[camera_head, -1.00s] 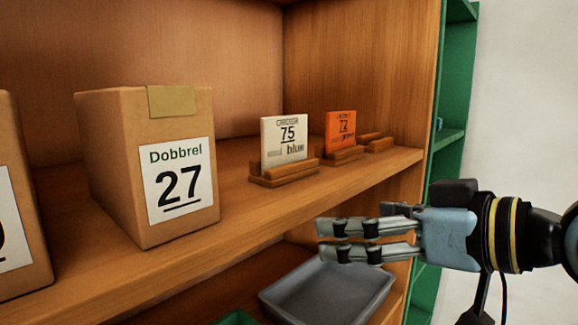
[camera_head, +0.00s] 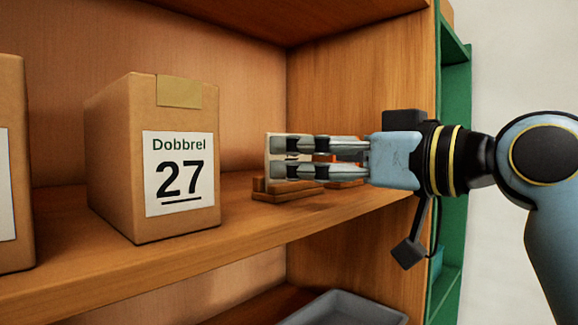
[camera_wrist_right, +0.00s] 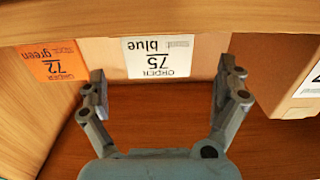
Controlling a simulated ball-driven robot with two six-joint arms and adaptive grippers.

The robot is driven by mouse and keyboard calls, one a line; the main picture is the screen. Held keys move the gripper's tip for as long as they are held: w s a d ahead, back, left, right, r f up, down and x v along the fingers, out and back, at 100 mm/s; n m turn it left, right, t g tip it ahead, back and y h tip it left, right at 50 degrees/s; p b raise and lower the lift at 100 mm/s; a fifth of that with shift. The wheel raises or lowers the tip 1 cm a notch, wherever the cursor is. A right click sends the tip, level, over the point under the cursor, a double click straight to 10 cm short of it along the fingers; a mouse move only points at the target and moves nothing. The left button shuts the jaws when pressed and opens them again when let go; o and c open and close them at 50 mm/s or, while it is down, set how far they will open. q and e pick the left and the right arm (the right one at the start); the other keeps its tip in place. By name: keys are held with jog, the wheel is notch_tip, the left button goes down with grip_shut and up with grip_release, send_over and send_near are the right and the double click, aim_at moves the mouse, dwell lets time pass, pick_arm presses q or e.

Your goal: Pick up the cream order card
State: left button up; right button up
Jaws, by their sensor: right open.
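The cream order card (camera_head: 292,157), marked 75 and "blue", stands upright in a small wooden holder (camera_head: 285,194) on the shelf. In the head view my right gripper (camera_head: 280,157) covers much of it. In the right wrist view the card (camera_wrist_right: 158,58) appears upside down, between the two spread fingers and ahead of the palm. My right gripper (camera_wrist_right: 164,78) is open and empty, with a gap on each side of the card. My left gripper is in neither view.
An orange card (camera_wrist_right: 53,62), marked 72 and "green", stands beside the cream one. A cardboard box (camera_head: 120,160) labelled Dobbrel 27 stands to the left in the head view. A grey tray (camera_head: 345,308) sits below the wooden shelf (camera_head: 235,235).

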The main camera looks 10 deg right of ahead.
aim_at(292, 156)
jog(key=p+x, duration=0.1)
jog(key=x, duration=0.3)
jog(key=shift+w, duration=0.3)
jog(key=shift+w+a+f, duration=0.1)
jog(key=shift+w+a, duration=0.2)
jog(key=shift+w, duration=0.05)
jog(key=shift+d, duration=0.1)
jog(key=c, duration=0.7)
